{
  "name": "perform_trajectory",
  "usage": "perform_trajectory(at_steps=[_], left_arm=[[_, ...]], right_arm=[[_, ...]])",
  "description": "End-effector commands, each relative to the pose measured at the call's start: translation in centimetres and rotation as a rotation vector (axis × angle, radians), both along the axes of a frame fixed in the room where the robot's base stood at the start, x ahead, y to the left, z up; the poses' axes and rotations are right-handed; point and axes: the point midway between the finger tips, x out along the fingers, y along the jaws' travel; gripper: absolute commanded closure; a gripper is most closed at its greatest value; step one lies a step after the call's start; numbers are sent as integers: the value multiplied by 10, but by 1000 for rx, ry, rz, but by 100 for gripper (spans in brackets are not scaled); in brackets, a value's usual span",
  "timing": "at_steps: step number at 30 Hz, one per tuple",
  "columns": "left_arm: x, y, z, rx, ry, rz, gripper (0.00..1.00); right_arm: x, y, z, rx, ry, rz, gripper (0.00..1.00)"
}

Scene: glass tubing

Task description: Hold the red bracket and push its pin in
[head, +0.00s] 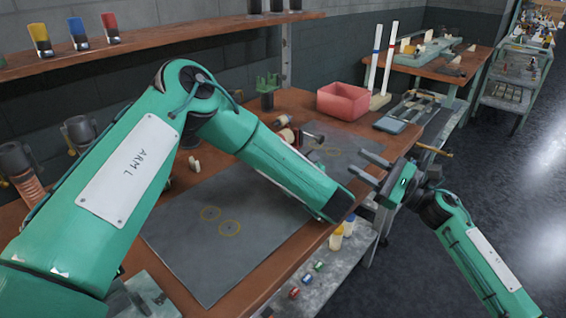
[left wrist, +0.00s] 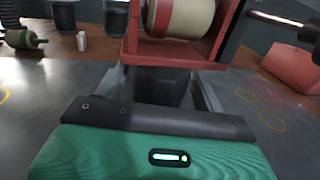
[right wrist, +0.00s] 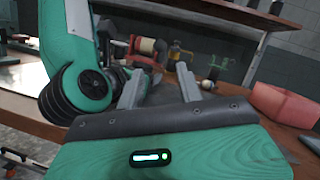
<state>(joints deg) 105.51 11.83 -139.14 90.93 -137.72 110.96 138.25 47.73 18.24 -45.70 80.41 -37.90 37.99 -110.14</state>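The red bracket (left wrist: 175,50) fills the upper middle of the left wrist view, with a cream and red roller (left wrist: 180,16) in it. A metal pin (left wrist: 275,18) with a dark knob sticks out to the right of the bracket. My left gripper (left wrist: 163,88) has its fingers on both sides of a dark block under the bracket and appears shut on it. In the head view my left forearm hides that hand. My right gripper (head: 370,172) is open and empty at the table's right edge, apart from the bracket. The roller also shows in the right wrist view (right wrist: 146,45).
A grey mat (head: 195,245) with yellow rings covers the wooden table. A red bin (head: 343,101) and white posts (head: 389,58) stand at the back right. A green pronged stand (head: 266,85) is at the back. Bottles (head: 336,238) stand on a lower shelf. The front of the mat is clear.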

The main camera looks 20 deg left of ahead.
Motion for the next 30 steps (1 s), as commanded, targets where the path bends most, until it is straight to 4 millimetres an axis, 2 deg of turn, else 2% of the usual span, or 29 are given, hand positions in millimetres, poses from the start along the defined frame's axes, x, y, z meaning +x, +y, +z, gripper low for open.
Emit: perform_trajectory(at_steps=[1,8,14,24,30], left_arm=[[0,0,0,0,0,0,40],[0,0,0,0,0,0,86],[0,0,0,0,0,0,87],[0,0,0,-1,-1,0,87],[0,0,0,-1,-1,-1,87]], right_arm=[[0,0,0,0,0,0,64],[0,0,0,0,0,0,64],[-1,-6,1,-10,34,3,100],[-16,-44,7,-53,298,15,100],[-23,-56,9,-56,403,13,100]])
